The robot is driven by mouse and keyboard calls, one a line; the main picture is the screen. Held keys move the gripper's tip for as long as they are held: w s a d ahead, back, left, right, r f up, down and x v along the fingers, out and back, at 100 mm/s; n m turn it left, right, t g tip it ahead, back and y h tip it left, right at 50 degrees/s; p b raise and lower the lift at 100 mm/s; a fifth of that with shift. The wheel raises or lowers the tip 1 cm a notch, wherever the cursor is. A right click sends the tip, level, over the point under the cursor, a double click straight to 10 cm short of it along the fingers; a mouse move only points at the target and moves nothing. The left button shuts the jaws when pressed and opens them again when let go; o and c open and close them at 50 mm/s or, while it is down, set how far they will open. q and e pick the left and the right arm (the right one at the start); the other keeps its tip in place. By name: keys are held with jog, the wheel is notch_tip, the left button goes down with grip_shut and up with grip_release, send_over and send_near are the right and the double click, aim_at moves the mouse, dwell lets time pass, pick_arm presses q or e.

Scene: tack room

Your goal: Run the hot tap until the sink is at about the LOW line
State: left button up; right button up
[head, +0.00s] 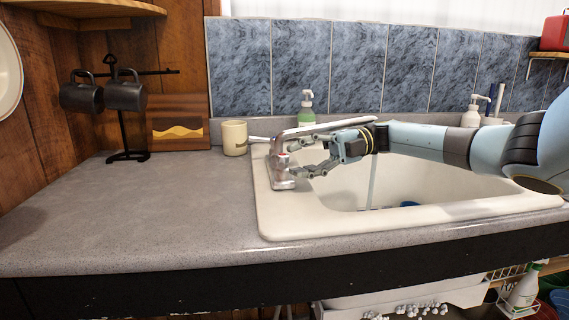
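The chrome tap (280,165) stands at the left rim of the white sink (272,222), its long spout (330,128) reaching right over the basin. A thin pale stream, seemingly water, hangs below the spout's end (371,182). My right gripper (308,160) reaches in from the right beside the tap body, its fingers spread apart. I cannot tell whether a fingertip touches the tap. The basin floor, the water level and any LOW line are hidden by the front rim and my arm. My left gripper is out of view.
A blue object (408,204) shows partly in the basin. A cream mug (234,138) and a green soap bottle (306,110) stand behind the tap. A mug rack (128,155) stands at the back left. The grey counter (140,215) at left is clear.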

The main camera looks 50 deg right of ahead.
jog(key=v, duration=0.7)
jog(key=shift+d, duration=0.2)
jog(key=shift+r, duration=0.1)
dwell(7.0)
